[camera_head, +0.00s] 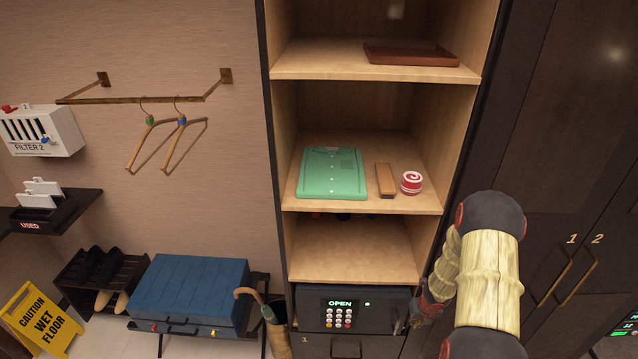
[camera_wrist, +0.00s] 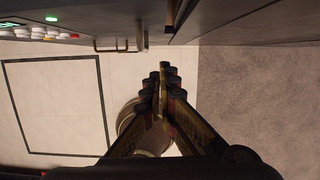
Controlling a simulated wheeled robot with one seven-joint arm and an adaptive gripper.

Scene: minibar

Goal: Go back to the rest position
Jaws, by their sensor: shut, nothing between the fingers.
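My arm reaches in from the lower right in the head view. My gripper (camera_head: 424,306) is beside the right edge of the safe (camera_head: 310,312), whose display reads OPEN. In the wrist view my gripper (camera_wrist: 162,82) is shut, its fingertips together with nothing between them. It points along the safe's front (camera_wrist: 75,30), with the floor (camera_wrist: 55,90) below. In the head view part of the gripper is hidden by its own arm and the cabinet edge.
The shelf (camera_head: 300,203) holds a folded green shirt (camera_head: 332,173), a brown block (camera_head: 385,181) and a red-white roll (camera_head: 411,182). A tray (camera_head: 410,54) lies above. A dark cabinet with handles (camera_head: 577,278) stands right.

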